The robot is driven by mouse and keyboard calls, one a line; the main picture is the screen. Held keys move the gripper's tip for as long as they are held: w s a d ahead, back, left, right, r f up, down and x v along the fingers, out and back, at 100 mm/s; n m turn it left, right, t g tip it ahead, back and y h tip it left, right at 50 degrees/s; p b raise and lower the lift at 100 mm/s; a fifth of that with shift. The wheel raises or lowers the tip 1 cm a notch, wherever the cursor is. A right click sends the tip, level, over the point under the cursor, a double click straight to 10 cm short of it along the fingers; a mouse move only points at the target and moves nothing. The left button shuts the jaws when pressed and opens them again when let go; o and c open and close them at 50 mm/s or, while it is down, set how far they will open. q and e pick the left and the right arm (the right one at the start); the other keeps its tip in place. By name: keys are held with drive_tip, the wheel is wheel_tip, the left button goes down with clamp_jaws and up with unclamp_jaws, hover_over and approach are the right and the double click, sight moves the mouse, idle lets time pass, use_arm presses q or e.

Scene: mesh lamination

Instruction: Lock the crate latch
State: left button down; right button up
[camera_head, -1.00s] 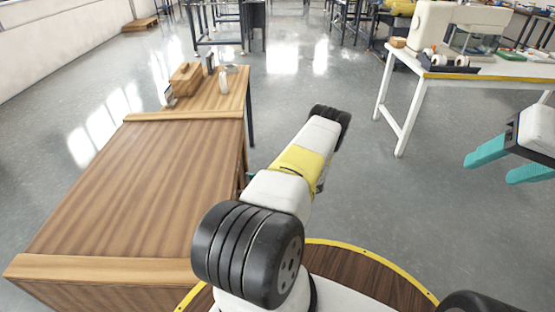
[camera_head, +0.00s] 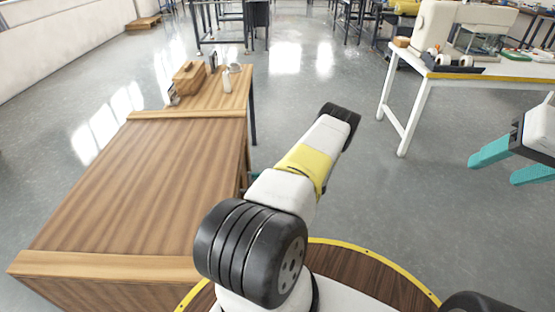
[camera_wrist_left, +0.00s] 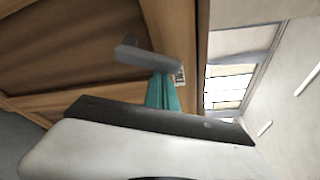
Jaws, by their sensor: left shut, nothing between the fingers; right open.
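The wooden crate (camera_head: 150,190) stands on the left in the head view, with its lid down flat. In the left wrist view its wooden side (camera_wrist_left: 80,50) fills the upper left. A grey metal latch (camera_wrist_left: 145,56) sticks out from the crate's side there, with a small plate beside it. My left gripper (camera_wrist_left: 162,80) has its teal fingers together and empty, right by the latch; I cannot tell whether they touch it. In the head view my own arm and the crate hide most of it. My right gripper (camera_head: 502,163) is open and empty at the right edge.
A small wooden table (camera_head: 225,95) with a wooden box (camera_head: 188,78) and bottles stands behind the crate. A white table (camera_head: 480,79) with a machine stands at the back right. The grey floor between them is clear.

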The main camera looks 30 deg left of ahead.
use_arm(q)
drive_tip(key=shift+d, duration=0.1)
drive_tip(key=s+n+y, duration=0.1)
drive_tip(key=n, duration=0.1)
drive_tip(key=s+d+r+n+y, duration=0.1)
drive_tip(key=s+n, duration=0.1)
drive_tip(key=n, duration=0.1)
drive_tip(key=s+d+n+y, duration=0.1)
drive_tip(key=n, duration=0.1)
drive_tip(key=shift+s+d+r+n, duration=0.2)
drive_tip(key=shift+s+n, duration=0.15)
drive_tip(key=shift+n, duration=0.05)
drive_tip(key=shift+s+d+f, duration=0.1)
drive_tip(key=shift+s, duration=0.1)
idle(0.6)
drive_tip(key=w+d, duration=0.1)
drive_tip(key=d, duration=0.6)
drive_tip(key=shift+w+d+f, duration=0.25)
drive_tip(key=shift+w+d, duration=0.05)
drive_tip(key=shift+w, duration=0.05)
drive_tip(key=shift+r, duration=0.1)
